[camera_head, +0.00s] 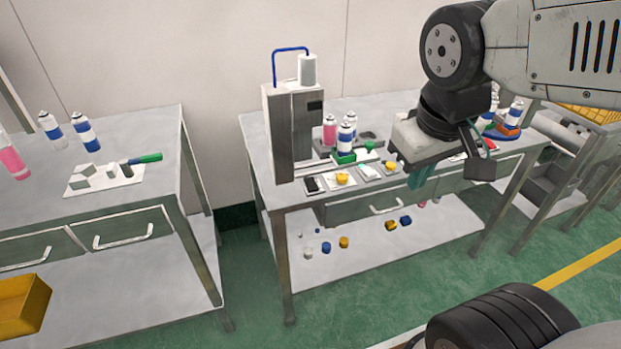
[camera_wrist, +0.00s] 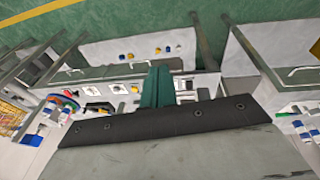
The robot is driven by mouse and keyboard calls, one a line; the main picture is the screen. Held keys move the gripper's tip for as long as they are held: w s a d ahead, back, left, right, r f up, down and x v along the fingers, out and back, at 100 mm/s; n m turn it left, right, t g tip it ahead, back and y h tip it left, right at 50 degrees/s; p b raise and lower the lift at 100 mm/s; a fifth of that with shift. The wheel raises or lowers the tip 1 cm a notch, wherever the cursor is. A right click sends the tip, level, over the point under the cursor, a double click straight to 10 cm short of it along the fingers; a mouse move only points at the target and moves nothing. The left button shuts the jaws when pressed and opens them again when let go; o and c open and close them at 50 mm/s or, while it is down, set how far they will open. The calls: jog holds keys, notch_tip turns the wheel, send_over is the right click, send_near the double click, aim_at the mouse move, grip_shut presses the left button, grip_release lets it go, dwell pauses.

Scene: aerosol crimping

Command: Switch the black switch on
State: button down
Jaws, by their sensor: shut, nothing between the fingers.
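A black switch (camera_head: 312,185) sits on a small light plate at the front left of the middle table, below the tall metal press. Whether it is on or off is too small to tell. A dark switch-like part, which seems to be the same one, shows just right of the fingers in the wrist view (camera_wrist: 187,84). My gripper (camera_head: 418,182) is shut and empty, its teal fingers pointing down by the table's front edge, well to the right of the black switch. The fingers also show in the wrist view (camera_wrist: 157,84) and cover part of the control row.
Right of the black switch are a yellow knob (camera_head: 343,179), a pale control (camera_head: 368,172) and another yellow knob (camera_head: 390,166). The metal press (camera_head: 292,125) with a blue hose stands behind. Spray cans (camera_head: 346,138) stand beside it. A second table (camera_head: 150,195) is at left.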

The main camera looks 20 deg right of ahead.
jog(key=w+d+n+t+h, duration=0.2)
jog(key=w+d, duration=0.2)
jog(key=w, duration=0.7)
jog(key=n+t+y, duration=0.4)
jog(key=n+y, duration=0.6)
jog(key=n, duration=0.5)
send_over(315, 182)
jog(key=s, duration=0.2)
notch_tip(315, 182, down, 14)
jog(key=shift+w+a+f, duration=0.1)
jog(key=shift+f, duration=0.05)
jog(key=shift+w+f, duration=0.3)
jog(key=shift+f, duration=1.15)
jog(key=shift+w+f, duration=0.25)
jog(key=shift+f, duration=1.2)
jog(key=shift+w+f, duration=0.3)
jog(key=shift+f, duration=1.15)
jog(key=shift+f, duration=0.15)
jog(key=shift+f, duration=0.25)
